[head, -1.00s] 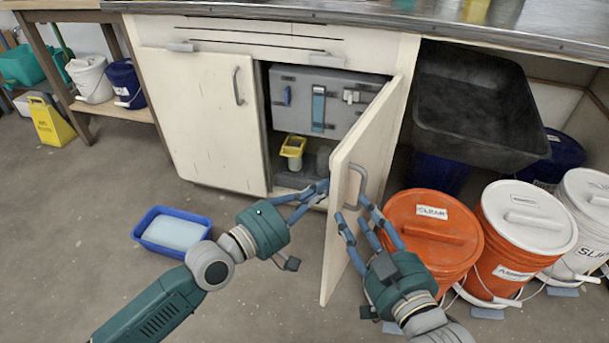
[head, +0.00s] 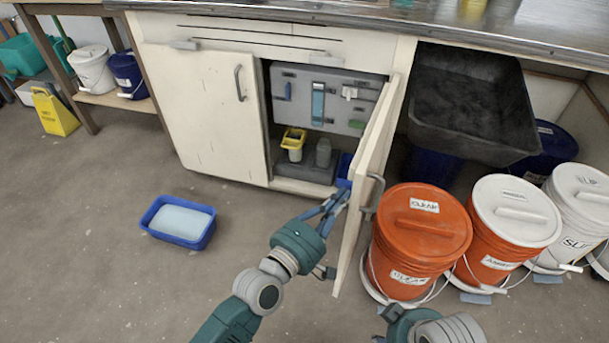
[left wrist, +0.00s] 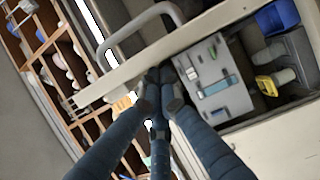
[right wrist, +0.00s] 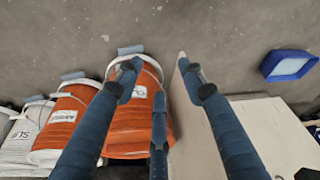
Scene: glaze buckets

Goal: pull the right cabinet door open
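The right cabinet door (head: 361,190) stands swung open, nearly edge-on in the head view, with its grey handle (head: 374,197) on the side facing the buckets. The left wrist view shows the door edge (left wrist: 130,72) and handle (left wrist: 135,28). My left gripper (head: 338,203) is at the door's inner side, fingers drawn together with nothing seen between them; whether they touch the door is unclear.
The left cabinet door (head: 208,115) is shut. Inside the cabinet are a grey panel (head: 300,85) and a yellow container (head: 293,145). Orange buckets (head: 410,255) stand close right of the open door. A blue tub (head: 180,235) lies on otherwise clear floor at left.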

